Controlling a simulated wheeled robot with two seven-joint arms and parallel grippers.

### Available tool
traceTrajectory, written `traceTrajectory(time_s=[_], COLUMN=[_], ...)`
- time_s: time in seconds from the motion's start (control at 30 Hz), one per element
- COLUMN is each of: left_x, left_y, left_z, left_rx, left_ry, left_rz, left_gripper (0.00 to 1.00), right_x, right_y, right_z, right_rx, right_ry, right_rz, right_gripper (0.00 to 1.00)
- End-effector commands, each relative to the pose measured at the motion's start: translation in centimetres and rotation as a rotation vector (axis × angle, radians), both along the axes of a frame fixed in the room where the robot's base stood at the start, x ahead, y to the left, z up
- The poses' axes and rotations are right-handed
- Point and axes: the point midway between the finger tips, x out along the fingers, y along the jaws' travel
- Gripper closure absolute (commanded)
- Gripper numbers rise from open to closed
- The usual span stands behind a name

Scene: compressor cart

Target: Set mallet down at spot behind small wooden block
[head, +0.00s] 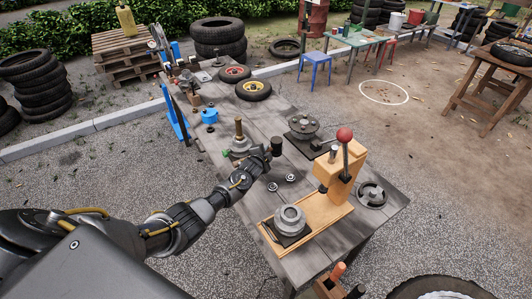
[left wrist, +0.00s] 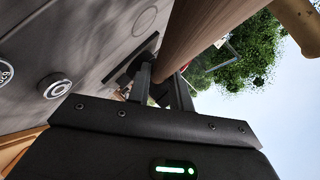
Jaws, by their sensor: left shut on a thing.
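My left gripper (head: 256,163) is over the middle of the grey table and is shut on the mallet. The mallet's dark head (head: 276,146) shows just beyond the fingers in the head view; most of its handle is hidden there. In the left wrist view a brown wooden handle (left wrist: 195,40) runs up past the gripper's fingers (left wrist: 163,88). A small brown block-like piece (head: 196,100) stands at the table's left side; I cannot tell for sure that it is the small wooden block. My right gripper is not in view.
A wooden press with a red-knobbed lever (head: 345,180) stands at the table's near right. A metal base with an upright wooden peg (head: 239,130) is close to my left gripper. Two small round parts (head: 281,182), a flanged disc (head: 304,127) and small wheels (head: 253,90) lie around.

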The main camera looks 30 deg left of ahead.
Motion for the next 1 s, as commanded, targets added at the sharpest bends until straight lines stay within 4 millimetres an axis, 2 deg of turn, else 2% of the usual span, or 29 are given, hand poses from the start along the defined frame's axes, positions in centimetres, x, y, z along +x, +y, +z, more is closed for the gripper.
traceTrajectory(time_s=[0.1,0.7,1.0], left_x=[-0.1,-0.1,-0.1], left_y=[0.0,0.0,0.0], left_z=[0.4,-4.6,-5.0], left_rx=[-0.001,-0.001,-0.001], left_ry=[-0.004,-0.005,-0.005], left_rz=[-0.001,-0.001,-0.001], left_gripper=[1.00,1.00,1.00], right_x=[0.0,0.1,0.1], right_y=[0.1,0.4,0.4], right_z=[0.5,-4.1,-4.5], right_rx=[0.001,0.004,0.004], right_ry=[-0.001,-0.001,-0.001], right_rz=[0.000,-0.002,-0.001], right_gripper=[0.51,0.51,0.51])
